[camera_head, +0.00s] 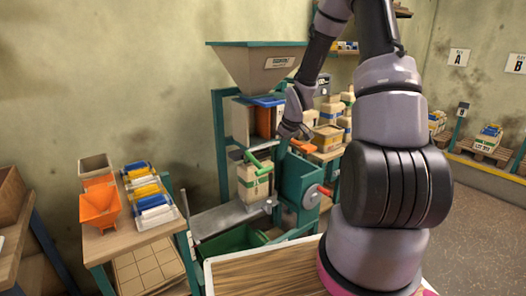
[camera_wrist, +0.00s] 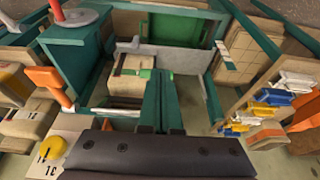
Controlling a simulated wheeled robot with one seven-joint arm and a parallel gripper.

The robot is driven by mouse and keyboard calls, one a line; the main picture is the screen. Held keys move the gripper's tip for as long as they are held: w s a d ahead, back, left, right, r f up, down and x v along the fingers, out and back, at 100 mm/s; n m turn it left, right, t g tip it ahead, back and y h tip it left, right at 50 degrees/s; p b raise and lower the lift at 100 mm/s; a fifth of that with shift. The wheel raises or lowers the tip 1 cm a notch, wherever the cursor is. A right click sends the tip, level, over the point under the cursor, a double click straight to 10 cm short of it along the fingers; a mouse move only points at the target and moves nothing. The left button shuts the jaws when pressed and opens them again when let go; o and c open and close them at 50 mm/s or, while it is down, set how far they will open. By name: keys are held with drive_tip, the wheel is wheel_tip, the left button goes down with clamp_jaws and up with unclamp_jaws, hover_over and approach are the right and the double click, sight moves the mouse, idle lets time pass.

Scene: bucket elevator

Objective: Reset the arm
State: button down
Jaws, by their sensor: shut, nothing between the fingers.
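My arm rises large at the right of the head view. It bends over at the top and comes back down to the left, with its wrist in front of the bucket elevator machine (camera_head: 222,150). My gripper (camera_wrist: 163,75) shows in the wrist view as two teal fingers side by side, shut and empty. It points toward the machine's lower part, where a box or bag (camera_wrist: 133,80) with a green piece stands. In the head view that bag (camera_head: 252,183) stands below a green handle (camera_head: 257,161). My gripper's fingertips are hard to make out there.
A grey hopper (camera_head: 257,68) tops the machine. A red-knobbed crank (camera_head: 324,190) sticks out at its right side. A side table (camera_head: 133,240) at left carries an orange scoop (camera_head: 99,206) and several coloured packs. A wooden tray (camera_head: 265,268) lies close in front. Open floor shows at right.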

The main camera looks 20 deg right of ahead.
drive_tip(key=s+a+r+m+t+h, duration=0.15)
drive_tip(key=s+r, duration=0.25)
drive_tip(key=r, duration=0.6)
drive_tip(key=s+r+m, duration=0.2)
drive_tip(key=s+r, duration=0.3)
drive_tip(key=r, duration=0.6)
drive_tip(key=s+a+r+m+t+y, duration=0.1)
drive_tip(key=s+a+r+m, duration=0.1)
drive_tip(key=s+r, duration=0.4)
drive_tip(key=s+a+r+m+t+y, duration=0.1)
drive_tip(key=s+r, duration=0.5)
drive_tip(key=s, duration=0.6)
drive_tip(key=shift+a+m, duration=0.85)
drive_tip(key=shift+a, duration=0.05)
